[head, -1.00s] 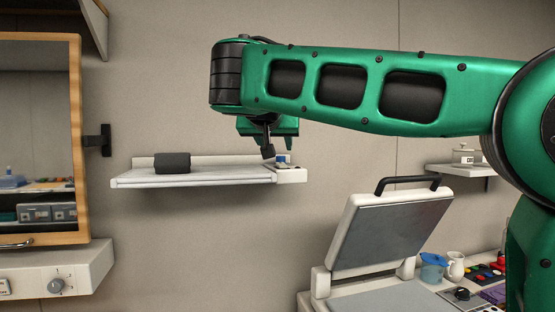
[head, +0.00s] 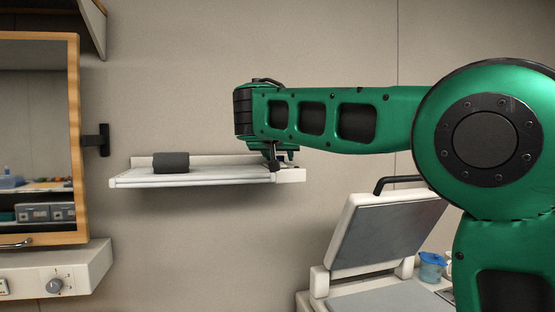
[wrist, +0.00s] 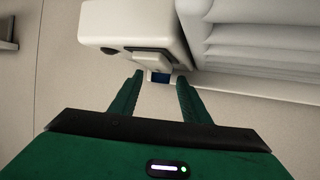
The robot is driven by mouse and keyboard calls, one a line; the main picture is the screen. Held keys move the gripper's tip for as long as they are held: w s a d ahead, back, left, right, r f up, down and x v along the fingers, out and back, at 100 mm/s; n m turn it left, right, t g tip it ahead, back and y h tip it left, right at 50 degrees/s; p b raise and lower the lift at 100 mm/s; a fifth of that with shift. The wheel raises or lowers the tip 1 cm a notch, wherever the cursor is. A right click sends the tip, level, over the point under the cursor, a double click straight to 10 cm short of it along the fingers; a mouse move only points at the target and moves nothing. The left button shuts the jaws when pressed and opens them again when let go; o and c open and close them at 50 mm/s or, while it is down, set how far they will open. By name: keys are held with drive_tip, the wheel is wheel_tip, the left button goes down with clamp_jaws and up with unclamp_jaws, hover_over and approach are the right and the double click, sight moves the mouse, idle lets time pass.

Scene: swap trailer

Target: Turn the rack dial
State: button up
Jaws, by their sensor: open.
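The wall rack (head: 200,180) is a white shelf with a box-like right end, which also shows at the top of the wrist view (wrist: 130,22). In the wrist view a small pale block (wrist: 150,62) with a dark blue patch (wrist: 160,78) sits at the box's edge; it looks like the rack dial. My gripper (head: 276,162) is at the rack's right end in the head view and hides most of the dial there. In the wrist view my open gripper (wrist: 160,78) has its fingertips on either side of the blue patch. I cannot tell whether they touch it.
A dark grey roll (head: 171,162) lies on the rack. A wood-framed cabinet (head: 76,140) above a white unit with a grey knob (head: 54,286) is at the left. An open-lidded machine (head: 385,230) stands below right, with a blue-lidded jug (head: 431,268) beside it.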

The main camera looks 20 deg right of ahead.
drive_tip(key=c, duration=1)
drive_tip(key=shift+d+n+y, duration=0.1)
drive_tip(key=shift+n+y, duration=0.2)
drive_tip(key=n+y, duration=0.1)
drive_tip(key=y, duration=0.1)
drive_tip(key=n+t+y, duration=0.1)
drive_tip(key=n+y, duration=0.1)
drive_tip(key=shift+s+d+n, duration=0.1)
drive_tip(key=shift+d+n, duration=0.2)
drive_tip(key=shift+d, duration=0.1)
drive_tip(key=n+y, duration=0.2)
drive_tip(key=y, duration=0.1)
drive_tip(key=d+n+g+y, duration=0.1)
drive_tip(key=n+y, duration=0.2)
drive_tip(key=shift+w+f, duration=0.1)
drive_tip(key=shift+w, duration=0.1)
drive_tip(key=shift+w+d+n+g+y, duration=0.15)
drive_tip(key=shift+n+g+y, duration=0.45)
drive_tip(key=shift+n+y, duration=0.35)
drive_tip(key=shift+d+n+g+y, duration=0.1)
drive_tip(key=shift+n+g+y, duration=0.5)
drive_tip(key=shift+n+y, duration=0.3)
drive_tip(key=shift+w+n+g+y, duration=0.15)
drive_tip(key=shift+n+g+y, duration=0.75)
drive_tip(key=shift+n, duration=0.25)
drive_tip(key=shift+w+r+n+g+y, duration=0.1)
drive_tip(key=shift+r+n+g+y, duration=0.1)
drive_tip(key=shift+n+g+y, duration=0.4)
drive_tip(key=shift+c, duration=0.2)
